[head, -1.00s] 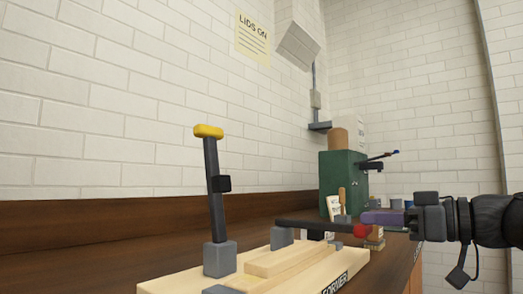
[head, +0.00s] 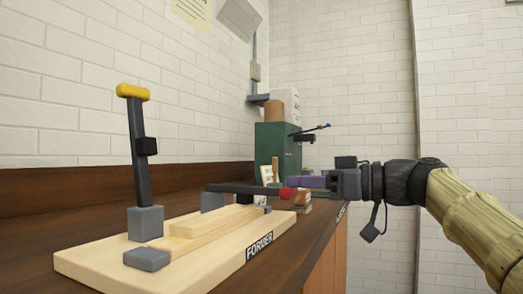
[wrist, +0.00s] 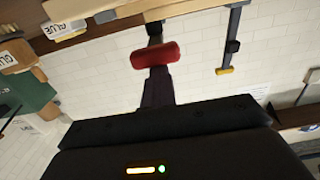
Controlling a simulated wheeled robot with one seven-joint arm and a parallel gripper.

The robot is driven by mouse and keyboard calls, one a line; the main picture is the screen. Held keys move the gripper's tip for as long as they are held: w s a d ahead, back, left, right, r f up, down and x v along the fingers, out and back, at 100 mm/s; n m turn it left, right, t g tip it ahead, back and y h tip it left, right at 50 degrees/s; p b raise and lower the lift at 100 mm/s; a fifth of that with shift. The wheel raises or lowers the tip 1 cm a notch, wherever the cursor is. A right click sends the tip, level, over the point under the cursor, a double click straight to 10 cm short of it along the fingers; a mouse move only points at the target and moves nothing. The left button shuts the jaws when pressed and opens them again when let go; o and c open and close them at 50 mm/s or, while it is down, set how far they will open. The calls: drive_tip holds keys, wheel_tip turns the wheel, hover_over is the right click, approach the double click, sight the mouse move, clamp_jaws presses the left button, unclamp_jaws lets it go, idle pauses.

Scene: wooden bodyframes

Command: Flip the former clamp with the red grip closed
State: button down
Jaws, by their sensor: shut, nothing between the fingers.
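The wooden former (head: 90,264), labelled FORMER, lies on the bench with two clamps. The clamp with the red grip (head: 286,193) has its dark lever (head: 240,188) lying nearly level above the wooden strip, running from a grey block (head: 212,202). The other clamp's lever stands nearly upright with a yellow grip (head: 132,92). In the wrist view the red grip (wrist: 157,55) lies just beyond the fingers (wrist: 157,90); the yellow grip (wrist: 225,71) shows to the right.
A green cabinet (head: 277,146) with a brown item on top stands behind at the bench's far end, with small containers near it. The brick wall runs along the left. The bench edge falls away to the right of the former.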

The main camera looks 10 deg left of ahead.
drive_tip(key=p+v, duration=0.1)
drive_tip(key=v, duration=0.8)
drive_tip(key=shift+d+p, duration=0.25)
drive_tip(key=shift+p, duration=0.15)
